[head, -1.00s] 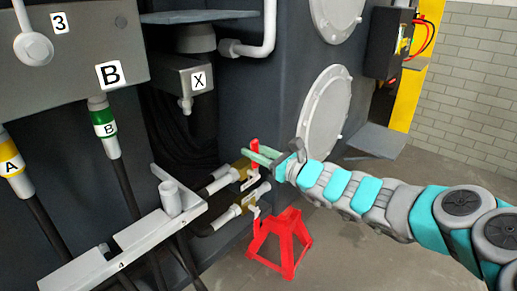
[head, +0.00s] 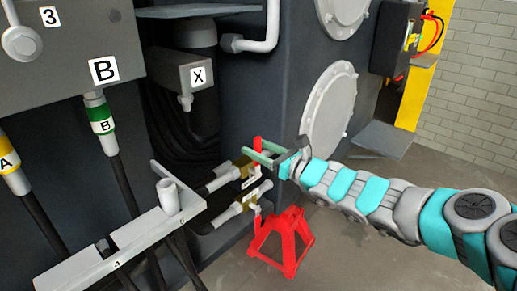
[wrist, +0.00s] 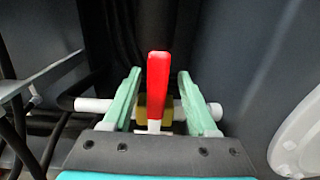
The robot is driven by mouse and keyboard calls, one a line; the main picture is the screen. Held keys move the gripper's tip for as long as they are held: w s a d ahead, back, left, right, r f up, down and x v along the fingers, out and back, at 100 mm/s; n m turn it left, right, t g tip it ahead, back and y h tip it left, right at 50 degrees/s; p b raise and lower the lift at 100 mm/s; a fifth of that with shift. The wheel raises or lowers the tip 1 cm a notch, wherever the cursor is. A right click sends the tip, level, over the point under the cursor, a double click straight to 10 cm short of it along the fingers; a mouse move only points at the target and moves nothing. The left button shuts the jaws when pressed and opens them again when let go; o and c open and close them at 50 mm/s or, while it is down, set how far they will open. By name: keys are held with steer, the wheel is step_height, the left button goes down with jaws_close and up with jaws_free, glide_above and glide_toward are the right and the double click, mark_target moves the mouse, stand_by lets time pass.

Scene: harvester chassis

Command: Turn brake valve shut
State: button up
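Two brass valves on white pipes sit low on the dark chassis, an upper one (head: 245,167) and a lower one (head: 251,196). Each carries a small white tag that I cannot read. The upper valve's red handle (head: 257,146) points up; in the wrist view the handle (wrist: 158,78) stands upright, with the brass body partly hidden behind it. My gripper (head: 265,153) is at the upper valve. Its green fingers (wrist: 158,92) are open on either side of the red handle, with a gap on both sides. The lower valve's red handle (head: 257,218) hangs below my gripper.
A red jack stand (head: 284,243) is on the floor below my gripper. A grey bracket (head: 125,240) marked 4 and 5 juts out at left. Hoses A and B hang at far left. A round cover (head: 330,108) is on the chassis behind the arm.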

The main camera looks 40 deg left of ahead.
steer(key=d, duration=0.7)
steer(key=shift+s+d+b, duration=0.3)
steer(key=shift+d+b, duration=0.05)
steer(key=shift+d, duration=0.05)
stand_by(0.6)
